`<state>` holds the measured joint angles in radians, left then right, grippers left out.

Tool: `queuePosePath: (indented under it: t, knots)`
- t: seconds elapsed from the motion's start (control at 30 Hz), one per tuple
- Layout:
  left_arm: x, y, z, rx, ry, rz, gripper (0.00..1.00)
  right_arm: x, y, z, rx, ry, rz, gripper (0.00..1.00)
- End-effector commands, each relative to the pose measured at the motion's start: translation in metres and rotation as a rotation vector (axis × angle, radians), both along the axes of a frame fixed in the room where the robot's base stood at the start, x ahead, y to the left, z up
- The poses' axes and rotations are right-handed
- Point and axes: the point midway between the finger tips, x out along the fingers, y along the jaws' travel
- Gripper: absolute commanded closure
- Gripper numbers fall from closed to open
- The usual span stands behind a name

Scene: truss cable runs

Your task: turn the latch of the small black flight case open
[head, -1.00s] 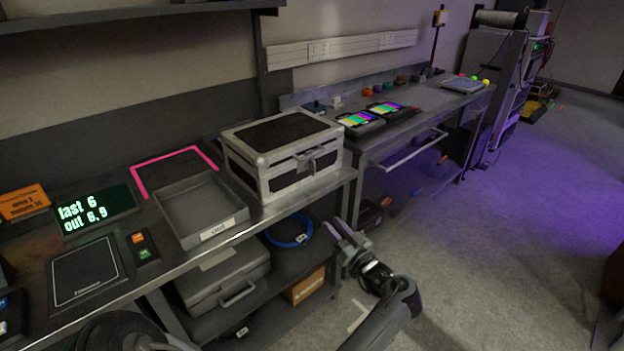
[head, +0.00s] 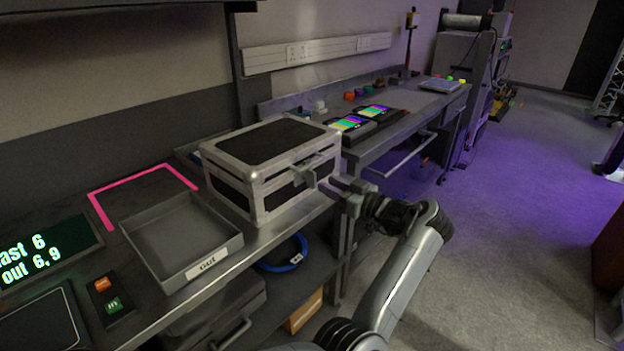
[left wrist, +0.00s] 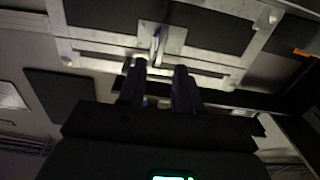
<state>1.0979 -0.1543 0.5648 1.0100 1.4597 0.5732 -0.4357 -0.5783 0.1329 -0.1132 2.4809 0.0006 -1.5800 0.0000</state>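The small black flight case (head: 272,165) with silver edges stands shut on the bench, and its front also shows in the left wrist view (left wrist: 215,28). Its silver latch (head: 309,176) is on the front face, near the top edge. In the left wrist view the latch lever (left wrist: 156,46) points along the gap between my fingers, just beyond the tips. My left gripper (head: 334,186) is open and empty, right in front of the latch. Its two dark fingers (left wrist: 160,72) are apart. I cannot tell whether they touch the lever. My right gripper is not in view.
A grey tray (head: 232,246) labelled "out" sits left of the case, by a pink outline (head: 97,210). A blue cable coil (head: 284,267) and a grey case lie on the shelf below. Screens (head: 348,124) stand on the bench behind.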

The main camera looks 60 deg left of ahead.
Motion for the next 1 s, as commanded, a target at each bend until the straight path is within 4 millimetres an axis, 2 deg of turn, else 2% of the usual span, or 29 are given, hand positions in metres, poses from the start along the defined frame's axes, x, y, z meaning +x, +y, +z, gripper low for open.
queuePosePath:
  t: [0.03,0.2,0.4,0.6,0.87,1.0]
  knots:
    - [-0.004,0.010,-0.002,0.004,0.002,0.003,0.66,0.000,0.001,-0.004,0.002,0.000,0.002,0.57]
    - [-0.011,0.035,-0.002,0.003,0.001,0.002,0.66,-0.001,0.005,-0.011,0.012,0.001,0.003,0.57]
    - [-0.017,0.055,-0.001,0.002,0.001,0.000,0.66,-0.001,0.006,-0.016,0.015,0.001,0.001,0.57]
    - [-0.020,0.063,-0.001,0.001,0.000,-0.002,0.66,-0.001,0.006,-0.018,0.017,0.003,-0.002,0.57]
    - [-0.020,0.063,0.000,0.000,0.001,-0.002,0.66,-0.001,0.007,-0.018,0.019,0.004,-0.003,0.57]
    - [-0.020,0.063,0.000,0.000,0.001,-0.001,0.87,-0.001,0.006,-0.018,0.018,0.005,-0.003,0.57]
